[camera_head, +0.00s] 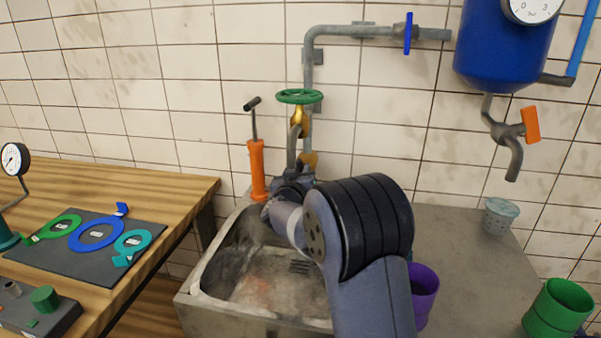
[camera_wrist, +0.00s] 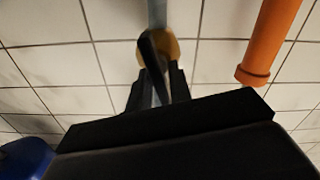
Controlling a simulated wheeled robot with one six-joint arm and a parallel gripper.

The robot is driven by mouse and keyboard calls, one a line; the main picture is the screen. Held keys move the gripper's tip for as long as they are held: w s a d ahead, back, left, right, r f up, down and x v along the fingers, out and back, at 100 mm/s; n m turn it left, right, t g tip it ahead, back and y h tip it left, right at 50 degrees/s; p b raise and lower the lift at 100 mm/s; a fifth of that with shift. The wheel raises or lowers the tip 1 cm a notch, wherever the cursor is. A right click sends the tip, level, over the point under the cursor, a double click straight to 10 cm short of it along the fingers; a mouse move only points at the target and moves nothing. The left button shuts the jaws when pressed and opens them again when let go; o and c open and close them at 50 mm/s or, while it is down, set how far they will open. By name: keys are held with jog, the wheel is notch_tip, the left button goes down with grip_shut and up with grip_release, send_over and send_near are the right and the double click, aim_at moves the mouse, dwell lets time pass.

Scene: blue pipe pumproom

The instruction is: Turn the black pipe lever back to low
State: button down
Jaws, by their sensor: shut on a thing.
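The black pipe lever (camera_wrist: 149,52) shows in the wrist view, standing in front of a round tan-yellow pipe fitting (camera_wrist: 173,47) on a grey pipe. My gripper (camera_wrist: 158,86) is shut on the lever, with one dark finger on each side of it. In the head view my gripper (camera_head: 291,187) is at the foot of the grey pipe, over the back of the sink. The yellow fitting (camera_head: 309,159) shows just above it there. The lever cannot be told apart from the dark gripper in the head view, and my arm hides part of that area.
The orange hand pump (camera_head: 257,172) stands close to the left of my gripper and also shows in the wrist view (camera_wrist: 270,40). A green wheel valve (camera_head: 299,96) is above. The sink (camera_head: 205,303) lies below. A purple cup (camera_head: 424,290) stands right of my arm.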

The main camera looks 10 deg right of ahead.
jog(key=shift+d+m, duration=0.1)
jog(key=shift+m, duration=1.3)
jog(key=c, duration=1.5)
grip_release()
jog(key=shift+s, duration=0.15)
jog(key=v, duration=1)
jog(key=shift+s, duration=0.25)
jog(key=shift+w, duration=0.1)
jog(key=x, duration=1)
jog(key=shift+w, duration=0.35)
jog(key=shift+s+n, duration=0.1)
jog(key=shift+n, duration=0.3)
